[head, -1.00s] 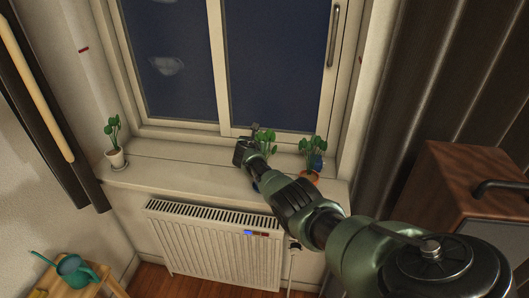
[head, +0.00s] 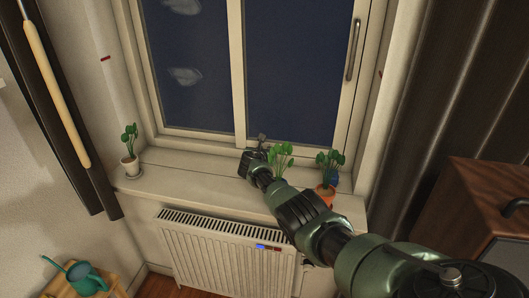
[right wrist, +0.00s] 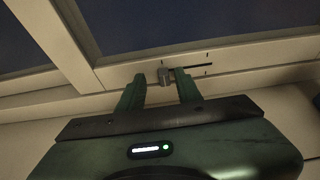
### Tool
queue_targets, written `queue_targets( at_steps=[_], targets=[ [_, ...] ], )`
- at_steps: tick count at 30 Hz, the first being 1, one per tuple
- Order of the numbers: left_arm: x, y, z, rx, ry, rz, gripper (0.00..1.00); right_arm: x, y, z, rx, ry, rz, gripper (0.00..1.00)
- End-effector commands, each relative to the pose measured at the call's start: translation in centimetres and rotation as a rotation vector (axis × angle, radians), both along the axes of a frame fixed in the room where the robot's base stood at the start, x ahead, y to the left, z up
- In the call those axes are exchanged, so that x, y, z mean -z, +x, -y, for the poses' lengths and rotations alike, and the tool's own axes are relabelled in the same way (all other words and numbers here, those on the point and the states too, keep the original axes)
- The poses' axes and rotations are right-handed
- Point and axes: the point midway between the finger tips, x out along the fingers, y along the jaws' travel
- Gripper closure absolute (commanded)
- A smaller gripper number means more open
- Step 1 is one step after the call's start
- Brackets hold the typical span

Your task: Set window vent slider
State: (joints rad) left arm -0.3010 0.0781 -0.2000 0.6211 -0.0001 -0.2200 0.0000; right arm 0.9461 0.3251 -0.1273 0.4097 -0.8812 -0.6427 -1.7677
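The vent slider's small grey knob (right wrist: 164,76) shows in the right wrist view on the lower window frame, at the left part of a thin dark slot (right wrist: 196,68). My right gripper (right wrist: 160,82) is open, with one green finger on each side of the knob. A gap shows between the knob and the left finger; the right finger is closer, and I cannot tell if it touches. In the head view my right gripper (head: 258,148) is over the windowsill at the lower window frame, and the knob cannot be made out there. My left gripper is not in view.
Potted plants stand on the sill (head: 190,178): one at the left (head: 130,150), one right beside my gripper (head: 281,158), one further right (head: 327,178). A radiator (head: 220,255) is below. A wooden cabinet (head: 485,205) is at the right, a green watering can (head: 85,278) at lower left.

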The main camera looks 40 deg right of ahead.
Motion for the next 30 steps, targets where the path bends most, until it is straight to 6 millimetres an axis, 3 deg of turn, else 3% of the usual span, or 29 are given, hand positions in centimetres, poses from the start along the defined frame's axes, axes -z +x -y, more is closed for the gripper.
queue_targets(
  at_steps=[8,14,21,30],
  targets=[
    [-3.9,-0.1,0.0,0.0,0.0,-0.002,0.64,-1.7,-1.6,-2.1,-0.004,0.0,-0.001,0.65],
    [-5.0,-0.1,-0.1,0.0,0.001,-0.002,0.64,-2.4,-3.0,-4.1,-0.004,0.001,0.0,0.65],
    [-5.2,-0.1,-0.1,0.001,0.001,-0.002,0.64,-2.8,-4.1,-5.6,-0.002,0.0,0.0,0.65],
    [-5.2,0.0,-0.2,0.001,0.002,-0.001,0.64,-3.0,-4.3,-5.9,-0.004,0.0,-0.001,0.65]
  ],
)
